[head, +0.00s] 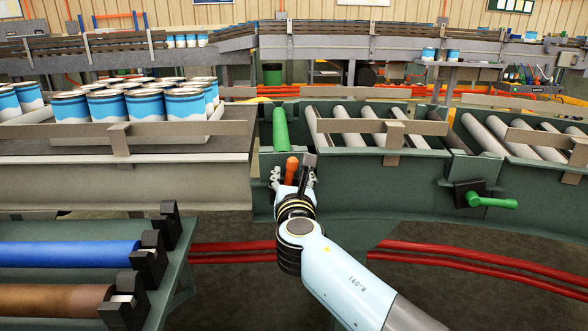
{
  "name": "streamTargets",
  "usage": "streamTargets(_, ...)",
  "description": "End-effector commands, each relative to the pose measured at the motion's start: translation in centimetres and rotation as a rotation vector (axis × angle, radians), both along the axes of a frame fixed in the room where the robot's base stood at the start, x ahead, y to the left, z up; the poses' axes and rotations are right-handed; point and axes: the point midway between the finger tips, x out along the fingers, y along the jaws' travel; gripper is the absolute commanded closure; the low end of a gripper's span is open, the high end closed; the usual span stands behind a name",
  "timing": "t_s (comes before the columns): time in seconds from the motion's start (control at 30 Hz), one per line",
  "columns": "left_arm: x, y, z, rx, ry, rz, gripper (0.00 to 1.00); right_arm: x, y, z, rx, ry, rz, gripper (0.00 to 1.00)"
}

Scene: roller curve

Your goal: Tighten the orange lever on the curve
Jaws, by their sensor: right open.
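The orange lever (291,168) is on the front side of the green roller curve (345,168), near its left end, below a green roller. It stands roughly upright. My right gripper (292,178) reaches up to it from the lower right. Its fingers are open, one to the left of the lever and one to the right. I cannot tell whether either finger touches it. The lever's lower end is hidden behind the gripper. My left gripper is not in view.
A flat conveyor (200,190) with several blue-and-white cans (165,104) adjoins the curve on the left. A green handle (492,201) sticks out at the right. A rack with a blue roller (65,253) and a brown roller (55,299) stands at lower left. Red rails (235,246) run below.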

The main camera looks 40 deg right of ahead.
Motion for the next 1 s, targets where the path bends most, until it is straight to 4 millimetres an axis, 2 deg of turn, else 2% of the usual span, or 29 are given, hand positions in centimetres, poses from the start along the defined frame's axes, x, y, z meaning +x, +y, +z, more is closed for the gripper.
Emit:
streamTargets(0.33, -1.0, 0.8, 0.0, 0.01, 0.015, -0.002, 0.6, 0.0, 0.2, 0.0, 0.001, 0.0, -0.001, 0.58)
streamTargets(0.67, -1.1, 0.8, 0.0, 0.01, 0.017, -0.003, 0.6, 0.0, 0.2, 0.0, 0.001, 0.0, -0.001, 1.0)
streamTargets(1.0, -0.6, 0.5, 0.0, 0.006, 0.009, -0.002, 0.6, 0.0, 0.2, 0.0, 0.001, 0.0, -0.001, 1.0)
